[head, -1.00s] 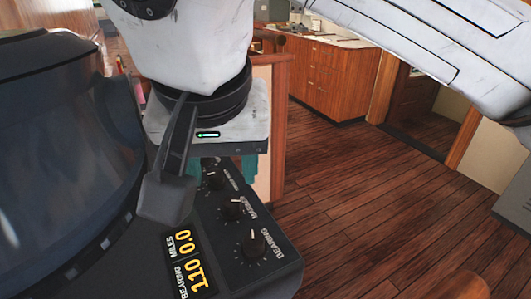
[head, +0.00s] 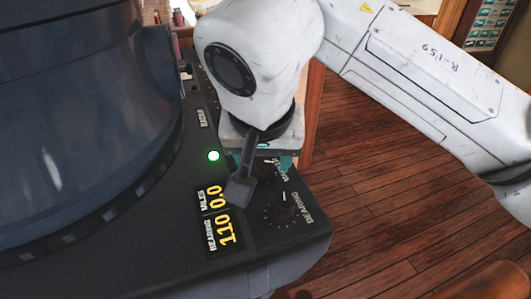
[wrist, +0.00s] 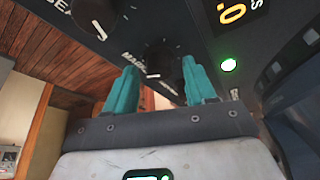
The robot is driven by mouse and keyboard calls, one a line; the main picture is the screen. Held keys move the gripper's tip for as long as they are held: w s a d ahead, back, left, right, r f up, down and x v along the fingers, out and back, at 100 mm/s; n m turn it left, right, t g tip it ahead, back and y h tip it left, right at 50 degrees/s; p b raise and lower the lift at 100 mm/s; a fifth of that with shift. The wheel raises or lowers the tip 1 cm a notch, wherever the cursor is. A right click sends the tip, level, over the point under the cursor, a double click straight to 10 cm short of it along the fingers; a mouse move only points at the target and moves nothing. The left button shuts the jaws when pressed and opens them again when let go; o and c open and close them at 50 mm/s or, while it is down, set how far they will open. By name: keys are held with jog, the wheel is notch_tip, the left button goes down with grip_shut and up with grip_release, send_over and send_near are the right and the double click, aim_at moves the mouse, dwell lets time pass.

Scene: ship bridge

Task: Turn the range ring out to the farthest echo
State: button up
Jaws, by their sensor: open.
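The radar console (head: 295,245) has a yellow readout (head: 217,217) showing bearing 110 and miles 0.0. The black bearing knob (head: 284,207) is near the panel's right edge. The marker knob (head: 265,171) is beside it, partly hidden by my arm. In the wrist view the marker knob (wrist: 161,58) has a white pointer line and appears between and beyond my teal fingertips. My gripper (wrist: 160,76) is open and empty; contact with the knob cannot be told. In the head view its fingers are mostly hidden. No label reading range ring is legible.
A green lamp (head: 213,156) glows on the panel. The large dark radar hood (head: 75,130) fills the left of the head view. Wooden floor (head: 400,190) lies open to the right of the console.

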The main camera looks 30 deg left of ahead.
jog(key=shift+c, duration=0.4)
grip_shut()
